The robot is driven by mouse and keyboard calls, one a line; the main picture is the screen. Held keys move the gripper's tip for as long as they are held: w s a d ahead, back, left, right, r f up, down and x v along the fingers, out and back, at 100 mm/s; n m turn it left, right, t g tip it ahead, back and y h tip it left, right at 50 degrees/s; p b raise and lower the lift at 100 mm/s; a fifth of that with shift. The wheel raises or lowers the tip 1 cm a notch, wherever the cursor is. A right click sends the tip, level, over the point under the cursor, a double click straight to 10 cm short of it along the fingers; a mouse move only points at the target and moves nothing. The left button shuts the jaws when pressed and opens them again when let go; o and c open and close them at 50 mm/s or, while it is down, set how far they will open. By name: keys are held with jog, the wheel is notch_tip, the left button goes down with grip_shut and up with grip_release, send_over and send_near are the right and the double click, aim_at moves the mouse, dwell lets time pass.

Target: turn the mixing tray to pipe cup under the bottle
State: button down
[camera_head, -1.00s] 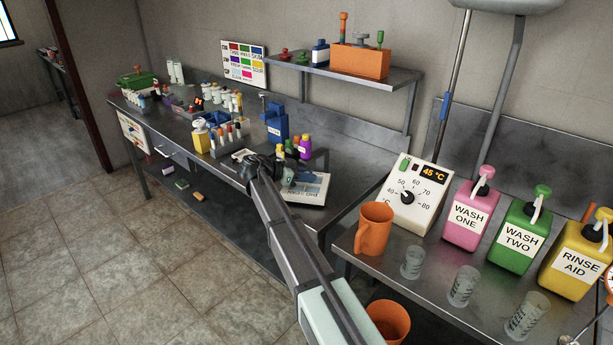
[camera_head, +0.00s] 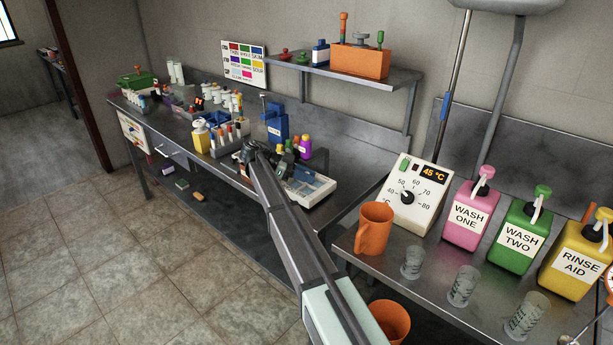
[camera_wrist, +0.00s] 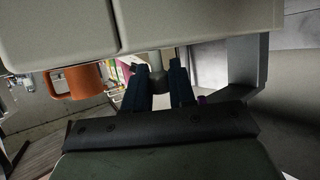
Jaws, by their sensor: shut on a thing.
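My gripper (camera_head: 247,154) is low over the front edge of the back bench in the head view. In the wrist view its two dark blue fingers (camera_wrist: 158,80) are shut on a small grey rounded piece (camera_wrist: 157,60). What that piece belongs to is hidden. I cannot clearly make out the mixing tray or its cups; my gripper and arm cover that part of the bench. Small bottles stand just behind, among them a purple one (camera_head: 305,146). A yellow bottle (camera_head: 200,137) stands to the left. I cannot tell which bottle the task means.
A pale flat box (camera_head: 318,190) lies right of my gripper. A blue stand (camera_head: 276,124) and a rack of tubes (camera_head: 230,137) are close behind. An orange jug (camera_head: 374,228) and a dial unit (camera_head: 412,196) stand on the nearer bench. A shelf (camera_head: 345,74) hangs above.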

dwell(0.3)
jog(key=c, duration=1)
grip_release()
